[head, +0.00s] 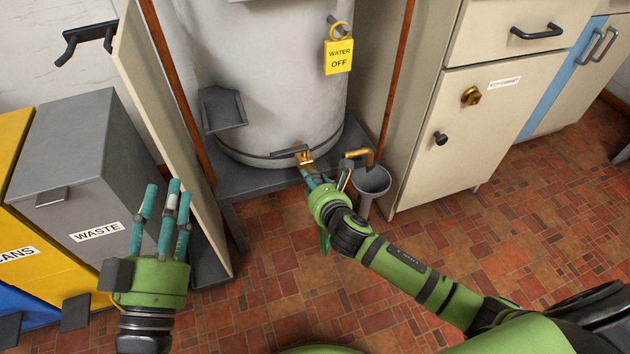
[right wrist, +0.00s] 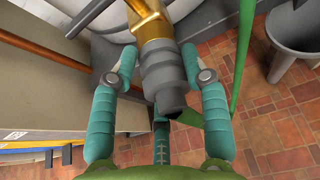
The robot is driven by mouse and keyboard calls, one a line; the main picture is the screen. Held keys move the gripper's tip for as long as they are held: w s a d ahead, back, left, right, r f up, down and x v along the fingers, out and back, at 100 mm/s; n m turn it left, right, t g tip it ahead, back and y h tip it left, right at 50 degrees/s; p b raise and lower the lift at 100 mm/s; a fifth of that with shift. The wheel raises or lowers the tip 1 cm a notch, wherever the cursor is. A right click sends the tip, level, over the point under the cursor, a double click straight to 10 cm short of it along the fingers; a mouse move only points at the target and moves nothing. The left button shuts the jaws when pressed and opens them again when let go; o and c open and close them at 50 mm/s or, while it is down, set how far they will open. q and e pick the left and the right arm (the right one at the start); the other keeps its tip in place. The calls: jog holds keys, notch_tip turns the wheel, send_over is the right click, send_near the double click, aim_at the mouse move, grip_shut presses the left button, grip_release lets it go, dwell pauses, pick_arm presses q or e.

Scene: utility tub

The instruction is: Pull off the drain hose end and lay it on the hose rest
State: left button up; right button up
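The drain hose end (right wrist: 165,75) is a grey stepped coupling on the brass drain outlet (right wrist: 148,22) in the right wrist view. In the head view the brass outlet (head: 304,157) is low on the white tank. A green hose (right wrist: 242,60) hangs beside the coupling. My right gripper (head: 309,181) is at the outlet; its teal fingers (right wrist: 158,65) stand either side of the coupling, with a gap visible on the left. A grey angled holder (head: 222,109) on the tank's left side looks like the hose rest. My left gripper (head: 161,188) is open and empty, fingers up.
A grey funnel cup (head: 371,181) stands under a brass elbow pipe (head: 360,154), right of the outlet. A beige panel (head: 170,140) and grey waste bin (head: 85,165) are left. A cream cabinet (head: 460,130) is right. Open tiled floor (head: 270,280) lies in front.

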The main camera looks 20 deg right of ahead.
jog(key=shift+w+d+r, duration=0.1)
jog(key=shift+d+r, duration=0.15)
jog(key=shift+r, duration=0.1)
jog(key=shift+c, duration=0.2)
jog(key=shift+s+f+p, duration=0.1)
jog(key=shift+s+p, duration=0.45)
jog(key=shift+s, duration=0.45)
jog(key=shift+s+p, duration=0.65)
jog(key=shift+s, duration=0.9)
